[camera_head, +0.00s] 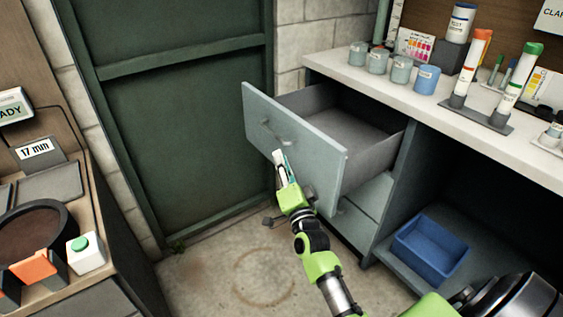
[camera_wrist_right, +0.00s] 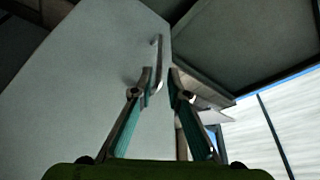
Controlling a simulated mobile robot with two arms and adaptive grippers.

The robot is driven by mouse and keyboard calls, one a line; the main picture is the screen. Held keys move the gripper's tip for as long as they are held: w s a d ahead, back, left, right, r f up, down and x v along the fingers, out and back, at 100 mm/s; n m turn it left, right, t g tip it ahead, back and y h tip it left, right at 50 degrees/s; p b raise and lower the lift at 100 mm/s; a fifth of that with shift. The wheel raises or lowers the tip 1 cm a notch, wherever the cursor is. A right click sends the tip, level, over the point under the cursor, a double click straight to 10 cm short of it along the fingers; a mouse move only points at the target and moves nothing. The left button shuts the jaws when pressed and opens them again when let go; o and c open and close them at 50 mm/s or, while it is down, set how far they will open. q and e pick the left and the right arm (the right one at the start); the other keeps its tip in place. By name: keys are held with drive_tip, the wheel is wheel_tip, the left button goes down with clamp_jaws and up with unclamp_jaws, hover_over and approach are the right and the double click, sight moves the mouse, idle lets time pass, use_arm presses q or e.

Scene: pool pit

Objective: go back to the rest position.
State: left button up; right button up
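My right gripper (camera_head: 280,158) is in front of the open grey-blue drawer (camera_head: 300,145), just below its handle (camera_head: 270,132). In the right wrist view the gripper (camera_wrist_right: 163,88) has its two teal-lined fingers apart, with nothing held between them. The drawer handle (camera_wrist_right: 158,62) shows beyond the fingertips, close to them. I cannot tell whether a finger touches the drawer front. The inside of the drawer that shows looks empty. My left gripper is not in view.
The open drawer juts out from under the white counter (camera_head: 400,85), which holds jars and test tubes. A blue bin (camera_head: 430,248) sits on the low shelf. A workbench (camera_head: 75,205) is at left. A green door (camera_head: 180,110) stands behind the clear floor (camera_head: 225,270).

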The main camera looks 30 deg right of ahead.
idle(0.3)
